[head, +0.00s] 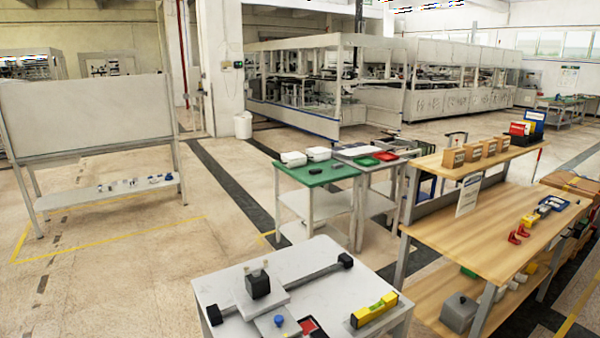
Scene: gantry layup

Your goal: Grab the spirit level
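The yellow spirit level (368,314) lies on the near white table (320,262), close to its front right corner in the head view. A green vial patch shows on its top, and its ends look black-edged. It lies slanted, with its far end to the right. Neither of my grippers shows in the head view, and nothing is seen touching the level.
Left of the level, a black block (259,285) stands on grey plates, near a blue knob (279,321) and a red piece (307,325). A wooden bench (450,235) stands right, a green-topped table (315,172) behind.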

